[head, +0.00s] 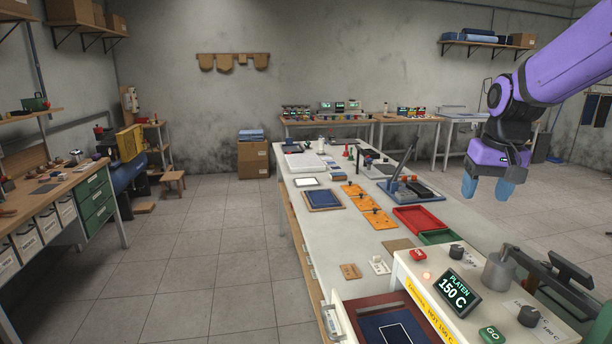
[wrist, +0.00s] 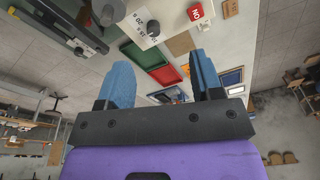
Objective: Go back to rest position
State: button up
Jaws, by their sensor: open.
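My gripper (head: 489,188) is at the end of my purple arm, at the upper right of the head view. It hangs in the air above the right side of the long workbench (head: 330,236). Its two blue fingers are apart and nothing shows between them. In the wrist view my gripper (wrist: 160,85) is also open and empty, with the bench surface and its trays beyond the fingertips. No part of the gripper is seen touching anything.
The heat press (head: 460,292) with its 150 C display stands below my gripper at the front right. A red tray (head: 417,219), a green tray (head: 438,237) and orange plates (head: 367,203) lie on the bench. A lever tool (head: 402,160) stands behind. The floor left of the bench is clear.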

jog(key=s+a+r+n+t, duration=0.1)
jog(key=s+a, duration=0.1)
jog(key=s, duration=1)
jog(key=s+a+r+t, duration=0.2)
jog(key=s+a, duration=0.1)
jog(key=s, duration=0.9)
jog(key=shift+n+t, duration=0.3)
jog(key=shift+n, duration=0.1)
